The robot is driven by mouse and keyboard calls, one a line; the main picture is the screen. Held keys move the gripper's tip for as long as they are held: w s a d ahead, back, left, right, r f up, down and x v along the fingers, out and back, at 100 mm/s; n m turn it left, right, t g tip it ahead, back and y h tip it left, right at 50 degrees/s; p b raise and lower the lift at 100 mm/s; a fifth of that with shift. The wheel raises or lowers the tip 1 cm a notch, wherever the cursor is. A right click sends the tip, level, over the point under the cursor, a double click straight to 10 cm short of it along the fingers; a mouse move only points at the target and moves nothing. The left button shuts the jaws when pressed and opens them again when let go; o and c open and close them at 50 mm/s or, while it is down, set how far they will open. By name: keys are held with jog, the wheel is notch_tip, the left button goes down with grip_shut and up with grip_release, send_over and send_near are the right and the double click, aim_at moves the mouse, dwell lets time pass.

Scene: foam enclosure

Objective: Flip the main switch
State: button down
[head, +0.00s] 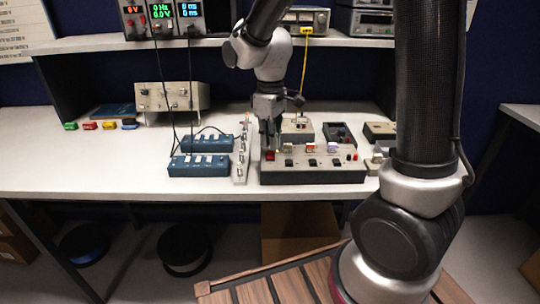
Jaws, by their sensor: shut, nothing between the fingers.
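A long grey control box (313,177) lies along the front edge of the white bench, with several small switches and knobs on its top. A red switch (270,155) sits at its left end. I cannot tell from any label which switch is the main switch. My gripper (270,145) points down over the left end of the box, its fingers shut and empty, very close to the red switch. I cannot tell whether the fingertips touch it. The gripper partly covers the back left corner of the box.
A narrow grey strip (241,158) and two blue boxes with white switches (198,165) lie left of the control box, with black cables running to them. A shelf (110,42) with instruments hangs above.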

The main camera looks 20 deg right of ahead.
aim_at(270, 153)
jog(key=shift+f, duration=1.1)
dwell(0.6)
jog(key=shift+r, duration=3.5)
